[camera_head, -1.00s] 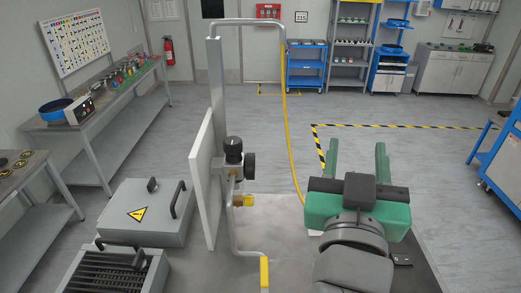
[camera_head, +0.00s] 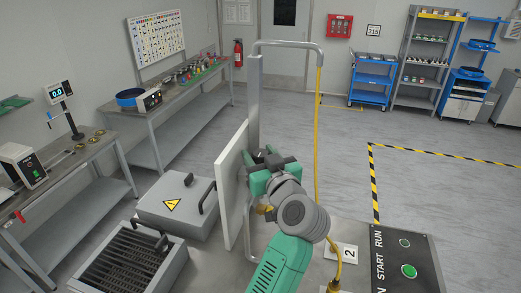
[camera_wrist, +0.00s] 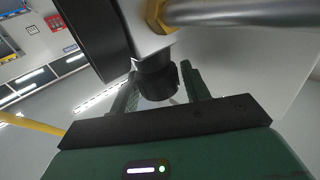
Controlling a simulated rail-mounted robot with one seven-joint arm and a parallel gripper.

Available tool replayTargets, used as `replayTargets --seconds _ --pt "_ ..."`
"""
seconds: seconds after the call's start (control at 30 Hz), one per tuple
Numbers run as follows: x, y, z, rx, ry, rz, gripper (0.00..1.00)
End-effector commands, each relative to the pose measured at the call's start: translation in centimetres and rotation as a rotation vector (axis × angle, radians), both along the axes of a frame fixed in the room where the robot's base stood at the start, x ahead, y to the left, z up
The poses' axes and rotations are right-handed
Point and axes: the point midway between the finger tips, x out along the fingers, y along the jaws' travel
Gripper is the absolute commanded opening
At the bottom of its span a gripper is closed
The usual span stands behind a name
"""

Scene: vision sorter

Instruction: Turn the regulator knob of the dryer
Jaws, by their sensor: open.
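In the wrist view the black regulator knob (camera_wrist: 158,82) sits at the end of the pale regulator body (camera_wrist: 140,38). My gripper (camera_wrist: 162,88) is open, with one green finger on each side of the knob; I cannot tell whether they touch it. A dark round part (camera_wrist: 88,35) is at the upper left, and a brass fitting (camera_wrist: 157,15) joins a metal pipe (camera_wrist: 230,12). In the head view my gripper (camera_head: 267,157) is at the regulator beside the upright pale panel (camera_head: 233,190) and largely hides the knob.
A grey box with a warning label (camera_head: 178,205) and a grilled unit (camera_head: 135,258) stand left of the panel. A yellow hose (camera_head: 318,150) hangs right of the frame pipe. A START/RUN panel (camera_head: 405,262) is at the lower right.

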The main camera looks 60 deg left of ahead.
Motion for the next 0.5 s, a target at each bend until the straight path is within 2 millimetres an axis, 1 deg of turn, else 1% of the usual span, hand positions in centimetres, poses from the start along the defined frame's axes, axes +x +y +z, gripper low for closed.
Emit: replayTargets --seconds 0.07,0.27,0.37,0.43,0.5 --pt "0.04 0.27 0.02 0.0 0.0 -0.001 0.46" --pt "0.07 0.27 -0.06 0.0 -0.001 -0.002 0.46" --pt "0.06 0.26 -0.06 0.0 0.0 -0.002 0.29" --pt "0.07 0.26 -0.05 0.0 0.0 -0.002 0.15" --pt "0.06 0.25 -0.06 0.0 0.0 -0.002 0.14"
